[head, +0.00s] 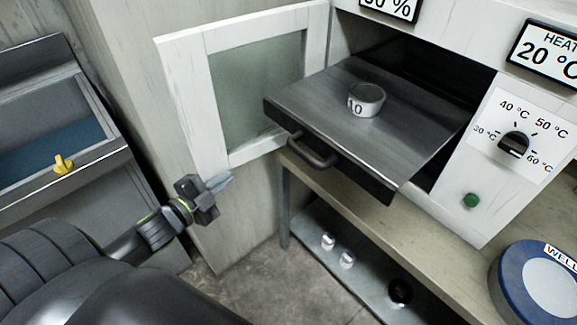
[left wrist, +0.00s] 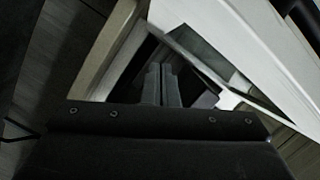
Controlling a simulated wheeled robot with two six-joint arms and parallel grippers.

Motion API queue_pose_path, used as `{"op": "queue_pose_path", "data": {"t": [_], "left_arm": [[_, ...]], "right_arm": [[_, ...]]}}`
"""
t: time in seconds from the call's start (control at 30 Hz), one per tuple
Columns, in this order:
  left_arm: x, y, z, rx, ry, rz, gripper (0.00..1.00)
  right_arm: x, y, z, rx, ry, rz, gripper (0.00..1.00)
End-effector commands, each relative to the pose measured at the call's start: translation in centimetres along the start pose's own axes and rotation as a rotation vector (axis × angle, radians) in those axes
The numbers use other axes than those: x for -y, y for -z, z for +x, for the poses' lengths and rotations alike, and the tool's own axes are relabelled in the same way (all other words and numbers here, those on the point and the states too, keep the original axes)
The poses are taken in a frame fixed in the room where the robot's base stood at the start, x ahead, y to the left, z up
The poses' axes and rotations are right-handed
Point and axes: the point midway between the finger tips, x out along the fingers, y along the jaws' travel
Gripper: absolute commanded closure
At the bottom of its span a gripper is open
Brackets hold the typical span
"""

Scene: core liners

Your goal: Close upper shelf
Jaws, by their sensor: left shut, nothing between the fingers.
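The upper shelf (head: 350,105) is a dark grey metal tray pulled out of the white heater cabinet, with a dark handle (head: 312,152) on its front edge. The cabinet's white door (head: 240,85) with a glass pane is swung open to the left. My left gripper (head: 226,180) is shut and empty, in front of and below the door, to the left of the handle and apart from it. In the left wrist view its closed fingers (left wrist: 161,85) point toward pale frame parts. My right gripper is not in view.
A dial (head: 514,144) and a green button (head: 470,200) are on the cabinet's right panel. Below, a low shelf (head: 330,262) holds small items. A blue round container (head: 540,285) stands at the lower right. A grey bin (head: 60,130) is at left.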

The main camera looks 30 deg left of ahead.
Motion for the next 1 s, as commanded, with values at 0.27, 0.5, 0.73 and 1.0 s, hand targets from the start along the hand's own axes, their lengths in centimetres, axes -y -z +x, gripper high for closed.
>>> {"op": "queue_pose_path", "data": {"t": [0.27,0.5,0.73,1.0], "left_arm": [[4.0,7.2,-1.5,-0.519,0.033,0.349,1.0],[4.9,11.3,-5.3,-0.907,0.028,0.545,1.0],[5.0,12.5,-7.1,-1.051,0.023,0.599,1.0],[4.3,14.9,-5.7,-1.057,0.032,0.601,1.0]], "right_arm": [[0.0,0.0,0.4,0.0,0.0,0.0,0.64],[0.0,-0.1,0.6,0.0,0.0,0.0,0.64],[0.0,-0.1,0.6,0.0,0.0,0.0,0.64],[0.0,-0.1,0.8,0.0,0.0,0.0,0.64]]}}
